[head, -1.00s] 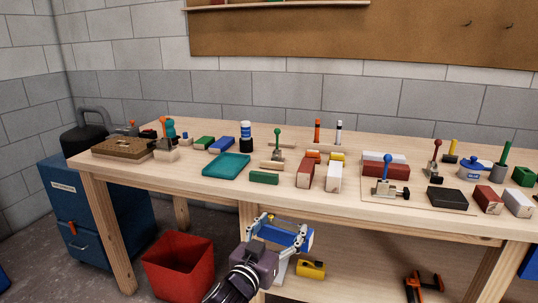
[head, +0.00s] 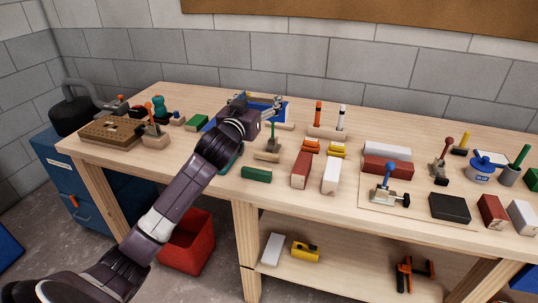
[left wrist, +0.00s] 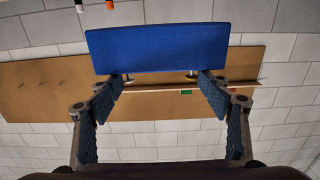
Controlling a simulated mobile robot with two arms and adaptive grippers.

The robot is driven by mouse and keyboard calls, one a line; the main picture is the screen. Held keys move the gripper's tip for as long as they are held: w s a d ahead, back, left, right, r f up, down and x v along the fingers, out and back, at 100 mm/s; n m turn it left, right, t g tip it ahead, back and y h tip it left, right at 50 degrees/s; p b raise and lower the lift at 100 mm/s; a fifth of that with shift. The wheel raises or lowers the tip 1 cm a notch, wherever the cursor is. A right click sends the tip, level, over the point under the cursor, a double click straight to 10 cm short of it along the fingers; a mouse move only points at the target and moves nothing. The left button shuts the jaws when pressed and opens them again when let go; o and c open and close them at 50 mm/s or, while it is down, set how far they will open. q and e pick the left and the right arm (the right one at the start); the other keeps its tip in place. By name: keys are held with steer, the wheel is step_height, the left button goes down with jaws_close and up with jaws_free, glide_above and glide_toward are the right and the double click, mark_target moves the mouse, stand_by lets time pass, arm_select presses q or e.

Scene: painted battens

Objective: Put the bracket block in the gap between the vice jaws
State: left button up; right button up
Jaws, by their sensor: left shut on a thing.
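My left gripper (head: 262,102) is above the back middle of the bench, its arm reaching in from the lower left. It is shut on a plain blue block (left wrist: 158,48), which spans past both fingertips in the left wrist view. I cannot tell for sure that this is the bracket block. No vice is clearly identifiable. A red block (head: 301,169) and a white block (head: 331,174) lie side by side with a narrow gap. Farther right, a blue-knobbed clamp (head: 387,184) stands before a red bar (head: 388,166) and a white bar (head: 388,152). My right gripper is not in view.
A green block (head: 256,174) lies near the front edge, and my arm mostly hides the teal tray (head: 232,160). A brown perforated board (head: 112,132) is at left. A black block (head: 450,207) is at right. The back strip of the bench is mostly clear.

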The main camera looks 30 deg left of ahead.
arm_select(q)
steer(key=shift+w+f, duration=0.1)
steer(key=shift+w, duration=0.05)
steer(key=shift+s+f+b, duration=0.15)
steer(key=shift+f+b, duration=0.1)
steer(key=shift+f, duration=2.85)
steer(key=shift+s+f+b, duration=0.15)
steer(key=shift+f+b, duration=0.1)
steer(key=shift+f, duration=2.9)
steer(key=shift+s+f+b, duration=0.15)
steer(key=shift+f+b, duration=0.1)
steer(key=shift+f, duration=2.85)
steer(key=shift+f, duration=0.15)
steer(key=o, duration=1.3)
steer(key=shift+s+d, duration=0.1)
steer(key=shift+s, duration=0.05)
steer(key=v, duration=1.1)
steer(key=shift+s+b, duration=0.35)
steer(key=shift+s, duration=0.05)
